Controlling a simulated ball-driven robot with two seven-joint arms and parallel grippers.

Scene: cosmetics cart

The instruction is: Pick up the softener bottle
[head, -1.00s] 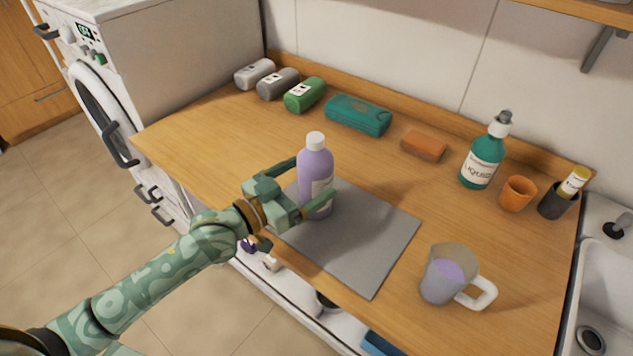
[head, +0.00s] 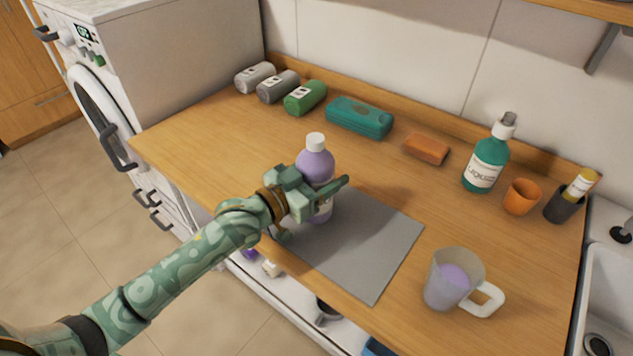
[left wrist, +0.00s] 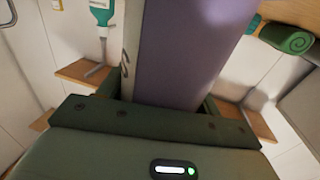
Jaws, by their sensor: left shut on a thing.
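The softener bottle (head: 314,164), purple with a white cap, is upright at the left corner of the grey mat (head: 372,252) in the head view. My left gripper (head: 322,190) is shut on its body, and the hand covers the bottle's middle. I cannot tell whether its base touches the mat. In the left wrist view the bottle (left wrist: 187,50) rises between the jaws, with a strip of its pale label at the left. My right gripper is not in view.
A clear cup (head: 455,280) with purple liquid and a white handle stands right of the mat. Rolled towels (head: 305,98), a teal case (head: 359,116), an orange-brown block (head: 426,148), a green bottle (head: 485,162) and an orange cup (head: 521,196) line the back. The counter's middle is clear.

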